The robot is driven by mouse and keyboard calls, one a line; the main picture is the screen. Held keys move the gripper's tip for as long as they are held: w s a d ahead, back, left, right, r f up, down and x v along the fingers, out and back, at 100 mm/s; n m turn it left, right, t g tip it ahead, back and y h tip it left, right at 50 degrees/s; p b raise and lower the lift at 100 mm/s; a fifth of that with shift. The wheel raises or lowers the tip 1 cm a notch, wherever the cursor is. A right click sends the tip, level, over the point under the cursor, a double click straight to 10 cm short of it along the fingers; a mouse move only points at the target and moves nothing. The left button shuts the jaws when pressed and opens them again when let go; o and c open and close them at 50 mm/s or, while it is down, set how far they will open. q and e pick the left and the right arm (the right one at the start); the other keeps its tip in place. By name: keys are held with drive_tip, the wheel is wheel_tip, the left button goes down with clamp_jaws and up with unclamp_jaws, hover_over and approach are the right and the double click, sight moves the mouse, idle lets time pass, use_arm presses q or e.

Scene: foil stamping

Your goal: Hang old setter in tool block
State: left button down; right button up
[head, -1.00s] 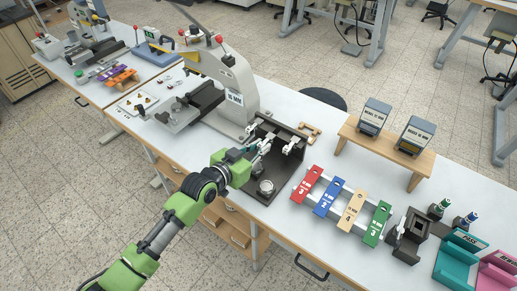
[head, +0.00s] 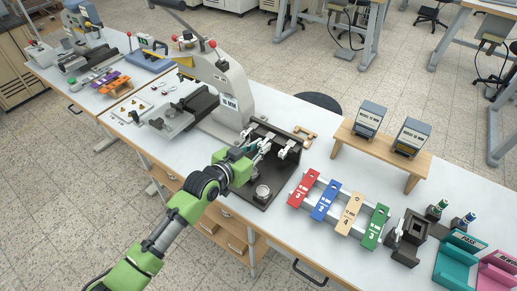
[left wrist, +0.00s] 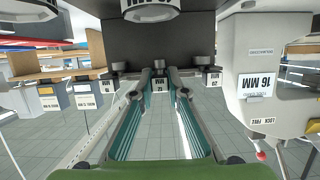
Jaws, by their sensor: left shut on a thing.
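The tool block (head: 283,183) is a dark stand on the front table, just right of the press. Silver tools hang along its back. A bright round metal piece (head: 262,192) stands on its base. My left gripper (left wrist: 160,76) is at the block, its two teal fingers closed around a tool with a white tag (left wrist: 160,86), which I take for the old setter. In the left wrist view it lines up between two other tagged tools (left wrist: 108,87) (left wrist: 212,79). Whether it rests in its slot I cannot tell. My right gripper is out of view.
The grey press (head: 230,85) with a 16 MM label stands close left of the block. A rack of coloured tags (head: 325,200) lies to the right, and a wooden shelf (head: 400,160) with two boxes is behind it. The table between shelf and block is mostly clear.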

use_arm(q)
drive_tip(key=shift+w+d, duration=0.25)
drive_tip(key=shift+w, duration=0.05)
drive_tip(key=c, duration=1.9)
unclamp_jaws()
drive_tip(key=shift+s+a, duration=0.15)
drive_tip(key=v, duration=1.1)
drive_tip(key=shift+s+a+r, duration=0.15)
drive_tip(key=shift+s+a, duration=0.05)
